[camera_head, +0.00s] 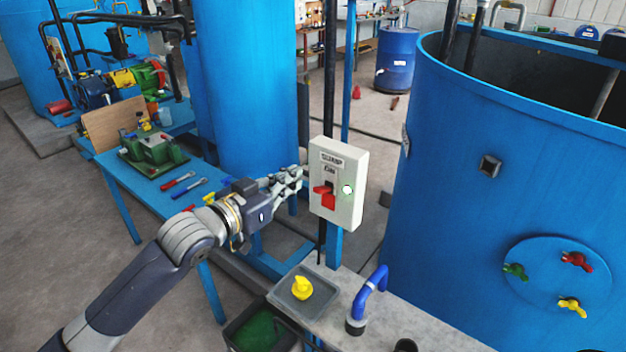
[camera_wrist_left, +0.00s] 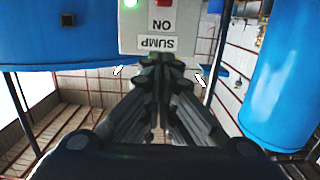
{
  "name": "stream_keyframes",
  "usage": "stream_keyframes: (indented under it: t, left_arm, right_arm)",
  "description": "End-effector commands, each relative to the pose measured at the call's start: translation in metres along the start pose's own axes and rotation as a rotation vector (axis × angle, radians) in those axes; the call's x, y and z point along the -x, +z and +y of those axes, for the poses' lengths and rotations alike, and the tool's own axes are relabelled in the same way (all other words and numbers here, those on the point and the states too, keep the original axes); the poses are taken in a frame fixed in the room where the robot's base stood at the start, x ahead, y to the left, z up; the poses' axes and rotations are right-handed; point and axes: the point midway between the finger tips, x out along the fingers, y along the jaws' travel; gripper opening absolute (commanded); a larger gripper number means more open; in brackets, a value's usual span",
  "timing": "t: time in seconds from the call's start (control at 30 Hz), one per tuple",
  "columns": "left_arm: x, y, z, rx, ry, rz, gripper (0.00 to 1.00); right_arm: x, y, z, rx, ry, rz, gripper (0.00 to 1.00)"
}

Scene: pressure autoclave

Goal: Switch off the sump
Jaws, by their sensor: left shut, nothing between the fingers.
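The white sump switch box (camera_head: 343,212) is mounted on a blue post. It carries a SUMP label (camera_head: 331,159), a red switch handle (camera_head: 325,196) and a lit green lamp (camera_head: 347,189). My left gripper (camera_head: 300,175) is shut and empty, just left of the box at about the height of the label and upper handle. In the left wrist view the box (camera_wrist_left: 190,20) appears upside down, with the SUMP label (camera_wrist_left: 158,43) just beyond the closed fingertips (camera_wrist_left: 162,62). The word ON is readable there; the red handle is mostly cut off at the top edge. I cannot tell whether the fingertips touch the box.
A large blue tank (camera_head: 450,180) stands right of the box, with coloured valves on its side. Below are a grey tray (camera_head: 285,296) with a yellow valve (camera_head: 302,288) and a blue bent pipe (camera_head: 370,292). A blue workbench (camera_head: 125,180) with tools is at left.

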Motion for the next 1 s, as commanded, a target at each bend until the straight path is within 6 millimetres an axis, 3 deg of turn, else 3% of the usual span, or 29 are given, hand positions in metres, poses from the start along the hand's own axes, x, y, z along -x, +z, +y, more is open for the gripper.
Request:
stream_keyframes:
  t: [0.43, 1.0]
  left_arm:
    - [-0.008, -0.002, 0.0, 0.003, -0.001, 0.0, 0.0]
    - [-0.093, -0.002, 0.0, 0.002, -0.001, -0.001, 0.0]
  right_arm:
    - [0.004, 0.0, 0.0, 0.0, 0.0, 0.0, 0.0]
    - [0.034, -0.004, 0.001, 0.0, 0.0, 0.002, 0.0]
